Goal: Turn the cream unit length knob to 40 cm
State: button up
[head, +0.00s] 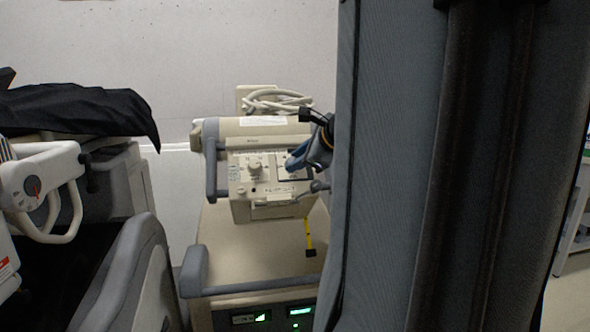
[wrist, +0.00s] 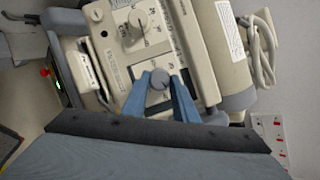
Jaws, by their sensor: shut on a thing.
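The cream unit (head: 243,208) stands in the middle of the head view, its sloped control panel facing me. In the wrist view, my gripper (wrist: 161,84) has its two blue fingers on either side of a round grey knob (wrist: 159,77), shut on it. In the head view, my gripper (head: 292,163) reaches the right part of the panel and hides this knob. A larger cream knob (wrist: 137,24) sits apart from the fingers; it also shows in the head view (head: 255,166).
A grey handle (head: 211,165) runs along the unit's left side. A coiled cable (head: 275,102) lies behind the unit. A cart with a black cover (head: 75,110) and a white wheel-like handle (head: 40,185) stands close on the left. A yellow strap (head: 309,236) hangs below the panel.

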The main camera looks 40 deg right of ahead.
jog(key=shift+a+m+t+h+b, duration=0.15)
jog(key=shift+m+h+b, duration=0.15)
jog(key=shift+m+b, duration=0.45)
jog(key=shift+m+t+h+b, duration=0.15)
jog(key=shift+m+h+b, duration=0.25)
jog(key=shift+m, duration=0.65)
jog(key=o, duration=1)
jog(key=shift+o, duration=0.2)
jog(key=p+v, duration=0.2)
jog(key=v, duration=0.5)
jog(key=shift+s+r, duration=0.15)
jog(key=shift+s, duration=0.25)
jog(key=shift+a, duration=0.25)
